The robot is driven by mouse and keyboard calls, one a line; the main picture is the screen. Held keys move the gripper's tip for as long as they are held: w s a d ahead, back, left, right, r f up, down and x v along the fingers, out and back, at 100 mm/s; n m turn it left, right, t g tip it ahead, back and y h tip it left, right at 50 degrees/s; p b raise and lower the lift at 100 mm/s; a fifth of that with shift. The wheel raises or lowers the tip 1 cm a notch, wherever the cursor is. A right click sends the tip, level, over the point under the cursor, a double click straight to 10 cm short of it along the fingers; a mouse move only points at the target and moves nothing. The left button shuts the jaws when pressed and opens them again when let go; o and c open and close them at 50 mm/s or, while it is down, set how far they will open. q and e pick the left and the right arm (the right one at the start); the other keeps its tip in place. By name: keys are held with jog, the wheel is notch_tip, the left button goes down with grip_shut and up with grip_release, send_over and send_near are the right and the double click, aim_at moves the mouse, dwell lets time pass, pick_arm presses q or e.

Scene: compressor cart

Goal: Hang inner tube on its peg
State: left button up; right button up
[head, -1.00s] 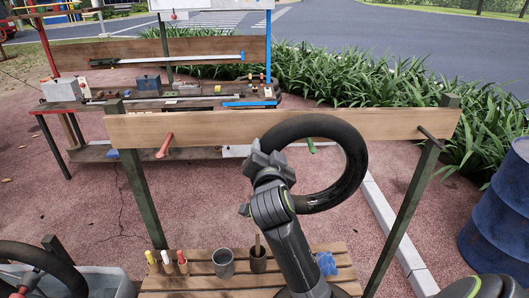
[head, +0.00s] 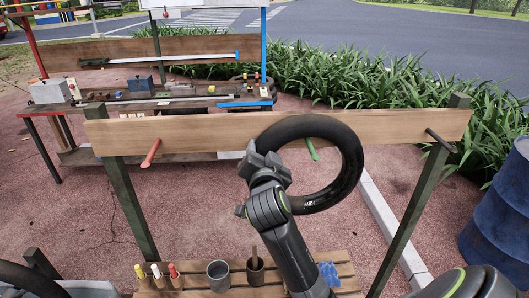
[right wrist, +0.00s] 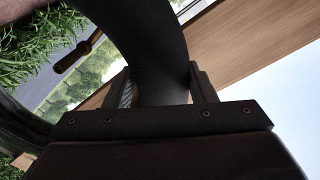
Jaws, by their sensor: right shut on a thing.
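The black inner tube (head: 350,165) is upright in the head view, in front of the wooden board. My right gripper (head: 262,163) is shut on the tube's left side. The board (head: 200,133) carries a red peg (head: 151,152) at left, a green peg (head: 312,150) in the middle and a dark peg (head: 440,140) at right. The green peg shows through the tube's opening; I cannot tell whether the tube is around it or only in front of it. In the right wrist view the tube (right wrist: 150,40) passes between both fingers, and a brownish peg (right wrist: 78,52) is left of it. My left gripper is out of view.
Dark posts (head: 128,205) hold the board. A slatted bench below has a grey cup (head: 218,276), a brown cup (head: 255,270) and coloured-handled tools. A blue barrel (head: 500,215) is at right. A workbench with tools stands behind. Another black ring (head: 28,280) is at lower left.

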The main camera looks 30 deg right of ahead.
jog(key=shift+f, duration=0.1)
jog(key=shift+w+f, duration=0.1)
jog(key=shift+w, duration=0.05)
jog(key=o, duration=0.7)
jog(key=shift+d, duration=0.1)
jog(key=shift+c, duration=0.2)
jog(key=o, duration=0.4)
